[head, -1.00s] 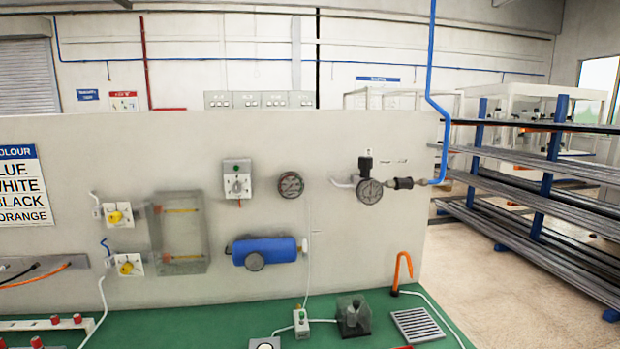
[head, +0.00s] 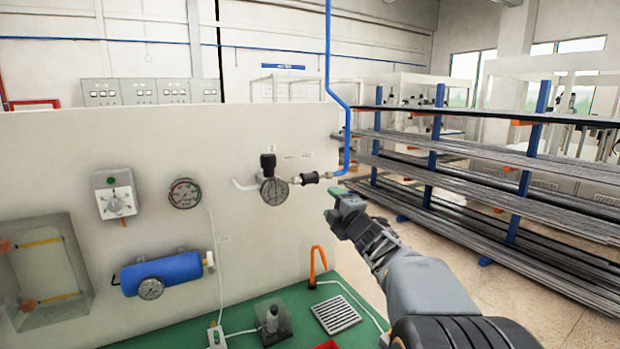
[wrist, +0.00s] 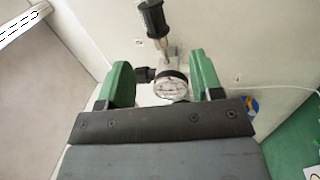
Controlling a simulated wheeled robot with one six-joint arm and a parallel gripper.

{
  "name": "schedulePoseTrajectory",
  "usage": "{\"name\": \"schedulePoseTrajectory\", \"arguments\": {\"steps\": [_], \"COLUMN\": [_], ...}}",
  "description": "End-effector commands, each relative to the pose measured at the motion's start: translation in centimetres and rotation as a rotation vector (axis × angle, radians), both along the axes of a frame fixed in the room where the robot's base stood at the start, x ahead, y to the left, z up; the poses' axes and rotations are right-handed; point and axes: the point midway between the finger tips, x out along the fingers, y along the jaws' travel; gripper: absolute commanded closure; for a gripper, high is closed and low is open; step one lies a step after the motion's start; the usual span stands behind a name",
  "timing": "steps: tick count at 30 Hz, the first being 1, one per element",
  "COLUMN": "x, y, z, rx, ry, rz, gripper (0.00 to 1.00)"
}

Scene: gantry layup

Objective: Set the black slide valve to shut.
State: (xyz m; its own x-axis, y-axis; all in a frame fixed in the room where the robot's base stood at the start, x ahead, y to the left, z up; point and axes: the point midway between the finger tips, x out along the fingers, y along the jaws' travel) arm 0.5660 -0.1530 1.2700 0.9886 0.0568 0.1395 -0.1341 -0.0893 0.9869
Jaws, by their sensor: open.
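The black slide valve (head: 311,178) is a short dark ribbed cylinder on the pipe of the light panel. It sits between the round gauge (head: 273,190) and the blue pipe (head: 343,137). In the wrist view the valve (wrist: 152,18) is at the top, with the gauge (wrist: 170,86) below it. My gripper (head: 342,204) is at the panel's right end, below and right of the valve in the picture. Its green fingers (wrist: 163,82) are apart, with the gauge seen between them. I see no contact with the valve. I cannot tell its setting.
A black-topped regulator (head: 268,163) stands over the gauge. A blue tank (head: 163,273) and a dial box (head: 115,194) are to the left. A long rack (head: 470,185) of bars stands right.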

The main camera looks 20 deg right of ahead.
Motion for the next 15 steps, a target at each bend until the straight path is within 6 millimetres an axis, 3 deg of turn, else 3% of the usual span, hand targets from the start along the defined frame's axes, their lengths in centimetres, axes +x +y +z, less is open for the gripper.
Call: {"name": "schedulePoseTrajectory", "arguments": {"steps": [7, 15], "x": [2.1, 7.2], "y": [-0.1, 0.5], "z": [1.1, 2.1], "rx": [-0.079, -0.078], "ry": [-0.043, -0.041], "rz": [0.048, 0.047], "gripper": [0.4, 0.4]}}
